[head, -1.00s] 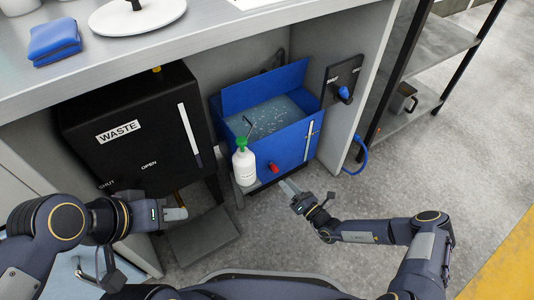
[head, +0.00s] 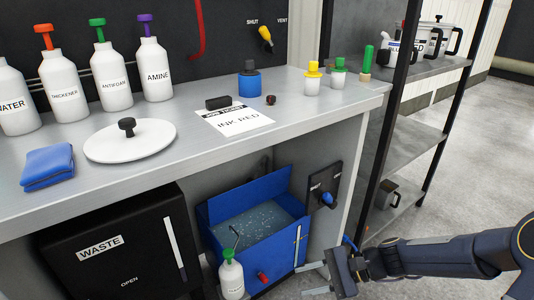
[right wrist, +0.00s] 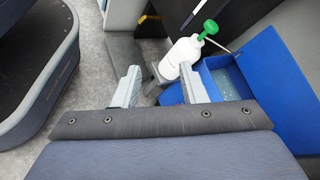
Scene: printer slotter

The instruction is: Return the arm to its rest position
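My right gripper (head: 316,279) is at the lower right of the head view, in front of the open shelf rack's foot and to the right of the blue tub (head: 262,250). Its two fingers point left and stand apart with nothing between them. In the right wrist view the gripper (right wrist: 160,88) also shows its fingers spread and empty. A white bottle with a green top (head: 231,278) stands in front of the tub, apart from the gripper; it also shows beyond the fingers in the right wrist view (right wrist: 182,55). My left gripper is out of view.
Above is a grey counter (head: 185,150) holding bottles, a white lid (head: 130,141), a blue cloth (head: 48,165) and an INK RED sheet (head: 235,121). A black WASTE box (head: 115,250) is below left. The shelf rack (head: 415,150) stands right; floor beyond it is clear.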

